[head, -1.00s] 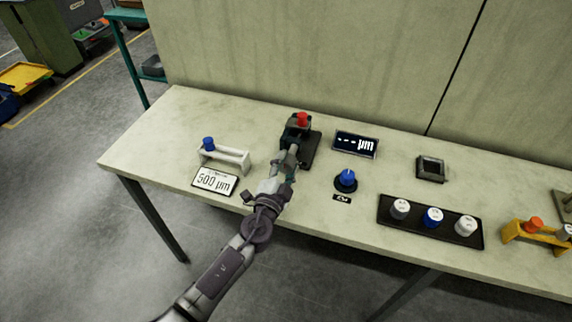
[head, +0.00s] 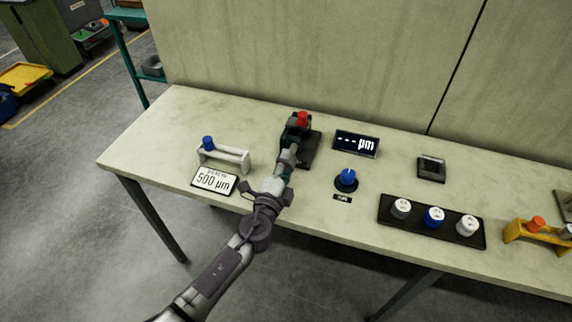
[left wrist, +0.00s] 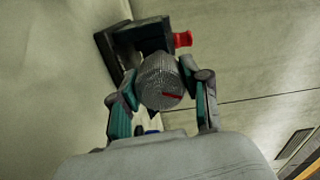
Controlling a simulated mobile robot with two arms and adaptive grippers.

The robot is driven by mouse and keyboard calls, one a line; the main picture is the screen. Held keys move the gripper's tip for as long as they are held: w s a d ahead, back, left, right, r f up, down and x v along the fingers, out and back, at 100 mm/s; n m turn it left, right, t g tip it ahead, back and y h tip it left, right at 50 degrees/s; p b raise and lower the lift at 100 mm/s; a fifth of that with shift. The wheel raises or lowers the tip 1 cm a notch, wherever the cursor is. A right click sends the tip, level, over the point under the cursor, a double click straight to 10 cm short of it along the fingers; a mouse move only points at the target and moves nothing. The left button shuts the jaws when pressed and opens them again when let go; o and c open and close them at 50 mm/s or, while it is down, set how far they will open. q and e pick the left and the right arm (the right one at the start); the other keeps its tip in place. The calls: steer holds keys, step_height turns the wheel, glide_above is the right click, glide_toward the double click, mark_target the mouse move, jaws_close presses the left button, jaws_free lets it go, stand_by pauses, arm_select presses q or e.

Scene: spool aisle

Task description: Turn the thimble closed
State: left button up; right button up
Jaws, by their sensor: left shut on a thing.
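The thimble (left wrist: 161,84) is a grey knurled drum with a red mark on its end face, in the left wrist view. My left gripper (left wrist: 158,92) is shut on it, with one teal-and-grey finger on each side. Behind the thimble is the dark block of the gauge (left wrist: 145,38) with a red knob (left wrist: 183,40) at its side. In the head view the gauge (head: 313,150) stands at the back of the bench with the red knob (head: 302,119) on top. My left gripper (head: 289,155) reaches it from the front and hides the thimble there. My right gripper is not in view.
A display (head: 356,144) right of the gauge shows dashes and "µm". A blue knob (head: 347,178) is in front of it. A "500 µm" card (head: 214,180) and white rack (head: 232,158) stand left. A black tray (head: 428,229) of capped pieces lies right.

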arm_select(q)
steer(key=m, duration=0.5)
steer(key=shift+m, duration=0.4)
steer(key=m+p, duration=0.1)
steer(key=m, duration=0.5)
steer(key=m+p, duration=0.1)
steer(key=m, duration=0.5)
steer(key=shift+m+p, duration=0.3)
steer(key=shift+p, duration=0.1)
steer(key=m+p, duration=0.1)
steer(key=m, duration=0.3)
steer(key=shift+s+m+p, duration=0.1)
steer(key=shift+m+p, duration=0.4)
steer(key=shift+m, duration=0.5)
steer(key=shift+f, duration=0.1)
steer(key=o, duration=1.1)
steer(key=shift+o, duration=0.2)
